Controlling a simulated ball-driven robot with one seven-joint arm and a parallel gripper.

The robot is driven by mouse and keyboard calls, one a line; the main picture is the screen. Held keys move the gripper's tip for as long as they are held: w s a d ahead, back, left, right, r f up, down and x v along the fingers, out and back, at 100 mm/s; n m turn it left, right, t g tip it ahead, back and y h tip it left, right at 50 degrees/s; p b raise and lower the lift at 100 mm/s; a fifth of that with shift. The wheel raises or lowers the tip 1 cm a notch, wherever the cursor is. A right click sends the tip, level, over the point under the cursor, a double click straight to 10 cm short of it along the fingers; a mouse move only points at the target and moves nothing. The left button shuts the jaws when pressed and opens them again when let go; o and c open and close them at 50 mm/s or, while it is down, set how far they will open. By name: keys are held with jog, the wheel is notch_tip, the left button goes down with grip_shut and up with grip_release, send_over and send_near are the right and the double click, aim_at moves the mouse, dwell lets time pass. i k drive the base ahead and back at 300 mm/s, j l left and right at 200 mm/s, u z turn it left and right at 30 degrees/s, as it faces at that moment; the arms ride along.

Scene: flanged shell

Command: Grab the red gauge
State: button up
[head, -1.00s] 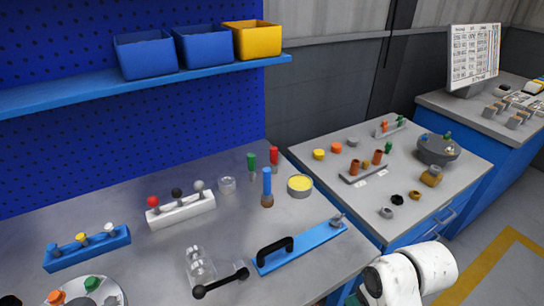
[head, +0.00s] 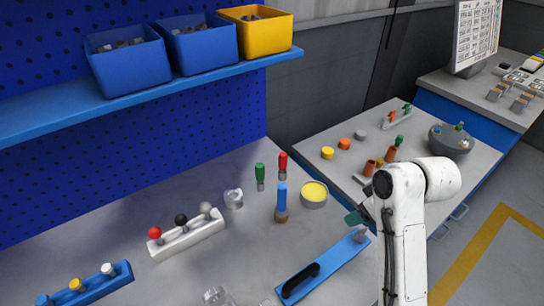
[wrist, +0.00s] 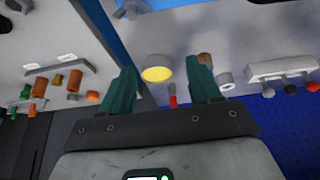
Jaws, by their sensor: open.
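The red gauge (head: 283,164) stands upright on the grey workbench, a slim red handle beside a green one (head: 260,173).
A blue-handled tool (head: 281,198) and the yellow-topped cup (head: 314,194) stand close to the red gauge. A blue plate with a black handle (head: 325,266) lies at the front. A shelf with bins (head: 130,62) overhangs the bench's back left.

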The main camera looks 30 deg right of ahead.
aim_at(283, 155)
jog(key=i, duration=0.9)
